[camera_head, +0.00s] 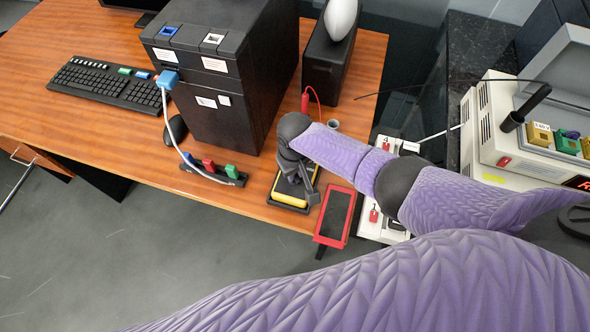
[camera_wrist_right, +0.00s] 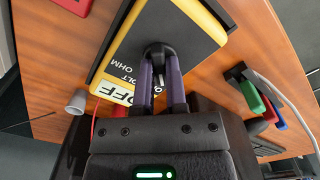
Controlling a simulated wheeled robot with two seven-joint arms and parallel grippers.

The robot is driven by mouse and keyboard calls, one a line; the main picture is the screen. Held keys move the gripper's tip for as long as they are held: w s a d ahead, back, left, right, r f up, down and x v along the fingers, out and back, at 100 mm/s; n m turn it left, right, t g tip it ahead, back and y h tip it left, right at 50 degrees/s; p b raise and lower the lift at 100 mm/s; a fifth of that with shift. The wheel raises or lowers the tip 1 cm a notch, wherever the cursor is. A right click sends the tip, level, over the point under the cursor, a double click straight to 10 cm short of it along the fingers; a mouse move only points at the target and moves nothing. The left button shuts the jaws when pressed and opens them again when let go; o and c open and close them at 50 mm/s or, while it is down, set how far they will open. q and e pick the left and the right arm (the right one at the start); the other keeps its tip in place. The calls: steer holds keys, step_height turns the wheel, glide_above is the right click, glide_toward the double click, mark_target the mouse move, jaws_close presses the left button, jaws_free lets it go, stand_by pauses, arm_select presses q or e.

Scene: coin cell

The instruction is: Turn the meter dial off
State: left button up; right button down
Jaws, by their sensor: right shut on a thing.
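The yellow and black meter (camera_head: 289,201) lies at the front edge of the wooden table, mostly covered by my right gripper (camera_head: 303,186) in the head view. In the right wrist view the meter (camera_wrist_right: 190,18) shows at a tilt, with a pale panel (camera_wrist_right: 114,92) reading OFF and the letters VOLT and OHM on its face. My right gripper (camera_wrist_right: 163,62) reaches down onto the meter's face, its two purple fingers shut on the small dark dial (camera_wrist_right: 158,80) between them. The fingers hide most of the dial, so its pointer is unclear. My left gripper is not in view.
A red-framed tray (camera_head: 334,216) lies right of the meter. A strip with coloured plugs (camera_head: 214,171) and a black tower (camera_head: 222,115) stand to its left. A small grey cup (camera_head: 333,125) and a red lead (camera_head: 305,100) are behind it. My right arm covers the right foreground.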

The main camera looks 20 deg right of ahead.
steer(key=c, duration=0.7)
jaws_free()
steer(key=shift+o, duration=0.2)
step_height(320, 180, up, 10)
steer(key=p, duration=0.5)
steer(key=shift+p, duration=0.3)
